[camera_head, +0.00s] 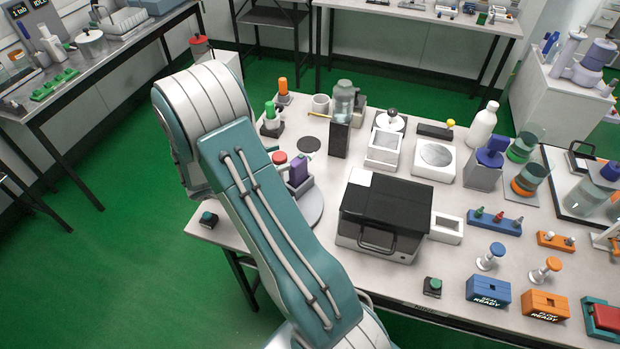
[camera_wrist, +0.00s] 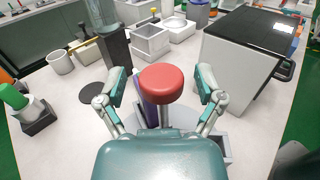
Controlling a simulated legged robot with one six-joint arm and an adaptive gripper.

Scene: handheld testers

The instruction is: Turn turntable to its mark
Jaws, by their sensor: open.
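The turntable is a light grey disc (camera_head: 316,208) near the table's left edge, partly hidden by my arm. It also shows in the wrist view (camera_wrist: 184,118). A red round knob (camera_head: 279,158) on a post stands over it; the knob is large in the wrist view (camera_wrist: 161,84). A purple block (camera_head: 298,170) stands in a grey holder beside the knob. My gripper (camera_wrist: 166,92) is open, with one finger on each side of the red knob and visible gaps between. My arm hides the gripper in the head view. I cannot make out the mark.
A black-topped box (camera_head: 388,208) stands right of the turntable. A clear container on a dark stand (camera_head: 340,137), a white mug (camera_head: 320,104) and a flat black disc (camera_head: 307,144) lie behind. A green-capped item (camera_head: 270,120) stands at the back left.

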